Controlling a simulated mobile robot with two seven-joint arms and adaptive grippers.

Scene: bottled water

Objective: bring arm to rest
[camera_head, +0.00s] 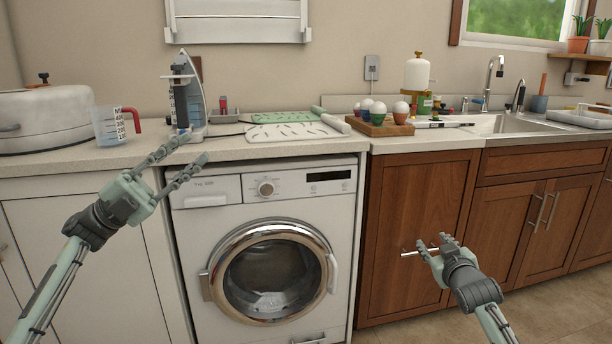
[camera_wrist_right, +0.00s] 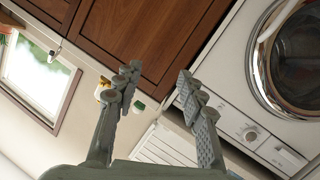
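My left gripper (camera_head: 194,147) comes in from the left in the head view. Its two fingers are spread with nothing between them, in front of the counter edge, above the washing machine's upper left corner. My right gripper (camera_head: 431,240) is at the lower right, in front of the brown cabinet door. It also shows in the right wrist view (camera_wrist_right: 158,75), where its fingers are apart and nothing is held between them.
A white washing machine (camera_head: 211,231) stands under the counter. The brown cabinet (camera_head: 416,200) has a metal handle (camera_head: 408,253) beside my right fingertips. On the counter are a measuring jug (camera_head: 109,127), an iron (camera_head: 188,103) and a wooden egg tray (camera_head: 379,129). The floor at lower right is clear.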

